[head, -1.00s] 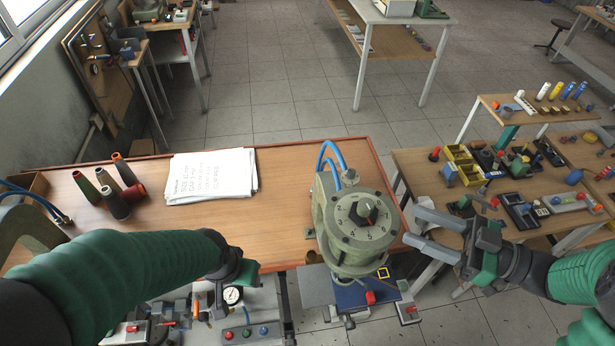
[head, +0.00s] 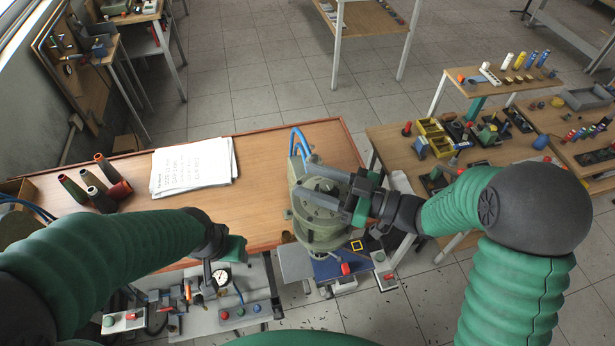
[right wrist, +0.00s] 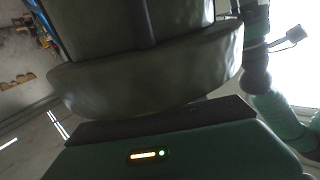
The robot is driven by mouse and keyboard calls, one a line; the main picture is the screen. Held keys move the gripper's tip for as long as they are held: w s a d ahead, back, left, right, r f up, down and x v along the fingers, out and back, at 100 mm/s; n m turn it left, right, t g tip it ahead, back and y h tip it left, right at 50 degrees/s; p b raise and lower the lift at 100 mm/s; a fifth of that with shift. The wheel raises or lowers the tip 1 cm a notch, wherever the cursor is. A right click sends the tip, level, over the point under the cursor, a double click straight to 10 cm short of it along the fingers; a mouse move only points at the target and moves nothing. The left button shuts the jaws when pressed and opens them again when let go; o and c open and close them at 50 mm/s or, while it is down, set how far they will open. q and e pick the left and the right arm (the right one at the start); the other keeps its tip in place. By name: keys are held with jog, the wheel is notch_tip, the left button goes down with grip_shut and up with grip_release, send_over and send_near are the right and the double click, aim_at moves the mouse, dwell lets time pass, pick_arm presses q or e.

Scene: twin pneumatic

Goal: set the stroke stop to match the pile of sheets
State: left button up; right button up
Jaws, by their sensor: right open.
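The pile of printed white sheets (head: 194,167) lies on the wooden bench top (head: 262,165), left of the press. The grey-green press head (head: 318,232) stands at the bench's right front. Its numbered dial and stroke-stop knob are hidden behind my right gripper now. My right gripper (head: 308,178) is open, its two fingers pointing left over the top of the head; contact with the knob cannot be told. A large grey-green rounded body fills the upper right wrist view. My left gripper (head: 231,250) is at the bench's front edge, its fingers not clear.
Dark and red thread cones (head: 93,185) stand at the bench's left. Blue hoses (head: 300,143) rise behind the press. A gauge (head: 221,277) and a button box (head: 240,312) are below the left gripper. A side table with yellow bins (head: 433,135) stands right. The bench middle is clear.

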jog(key=shift+w+d, duration=0.1)
jog(key=shift+d, duration=1.15)
jog(key=c, duration=0.3)
jog(key=shift+c, duration=1.4)
jog(key=a, duration=0.3)
jog(key=shift+s+a, duration=0.1)
jog(key=shift+s, duration=0.15)
grip_shut()
jog(key=shift+w+a, duration=0.1)
jog(key=shift+w, duration=0.05)
jog(key=shift+w+d+f, duration=0.1)
jog(key=shift+w+d, duration=0.05)
jog(key=shift+d, duration=0.05)
pick_arm(q)
jog(key=shift+w+d, duration=0.15)
jog(key=shift+d, duration=0.2)
jog(key=shift+a+f, duration=0.1)
